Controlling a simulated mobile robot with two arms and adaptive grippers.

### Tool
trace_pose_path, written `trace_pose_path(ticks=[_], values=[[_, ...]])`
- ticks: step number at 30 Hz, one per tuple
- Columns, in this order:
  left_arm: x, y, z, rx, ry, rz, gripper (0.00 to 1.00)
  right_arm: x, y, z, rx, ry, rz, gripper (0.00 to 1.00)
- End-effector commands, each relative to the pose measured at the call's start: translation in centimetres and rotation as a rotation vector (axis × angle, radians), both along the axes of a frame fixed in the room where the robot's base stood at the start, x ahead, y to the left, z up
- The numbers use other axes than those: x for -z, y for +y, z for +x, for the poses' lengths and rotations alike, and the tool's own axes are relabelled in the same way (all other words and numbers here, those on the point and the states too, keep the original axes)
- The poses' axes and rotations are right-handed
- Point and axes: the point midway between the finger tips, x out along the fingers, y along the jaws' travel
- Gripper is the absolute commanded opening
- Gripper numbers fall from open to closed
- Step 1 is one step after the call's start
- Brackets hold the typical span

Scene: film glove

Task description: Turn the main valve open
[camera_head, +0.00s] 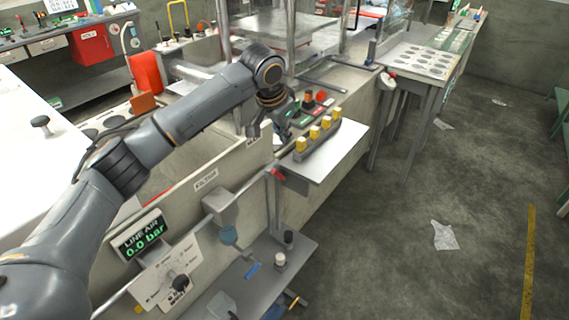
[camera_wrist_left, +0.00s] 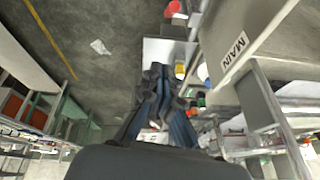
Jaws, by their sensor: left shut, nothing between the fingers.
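A pipe stand rises beside the beige machine wall, with a small red handle (camera_head: 278,174) near its top, likely the valve. A red part, probably the same handle (camera_wrist_left: 175,9), shows at the top edge of the left wrist view. A label reading MAIN (camera_wrist_left: 235,50) is on the wall there; in the head view it is mostly hidden behind my arm. My left gripper (camera_head: 268,127) hangs above the wall's edge, up and left of the row of yellow blocks, apart from the red handle. Its fingers (camera_wrist_left: 163,84) are shut and empty. My right gripper is out of view.
A display (camera_head: 140,236) reads LINE AIR 0.0 bar, above a plate with a black knob (camera_head: 180,283). Several yellow blocks (camera_head: 313,133) stand on a pale shelf (camera_head: 335,155). A low grey shelf (camera_head: 255,272) holds small items. The floor to the right is mostly clear.

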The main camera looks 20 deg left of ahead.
Motion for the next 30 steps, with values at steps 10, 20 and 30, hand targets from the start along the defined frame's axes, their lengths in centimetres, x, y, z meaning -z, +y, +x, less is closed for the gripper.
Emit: trace_pose_path(ticks=[10,20,30], values=[[6.7,-0.7,2.6,0.001,0.002,0.001,0.0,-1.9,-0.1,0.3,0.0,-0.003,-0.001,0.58],[9.5,1.0,0.5,0.003,-0.002,0.001,0.0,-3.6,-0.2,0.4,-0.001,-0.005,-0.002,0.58],[9.9,1.1,0.2,0.002,-0.003,-0.001,0.0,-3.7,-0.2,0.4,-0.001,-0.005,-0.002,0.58]])
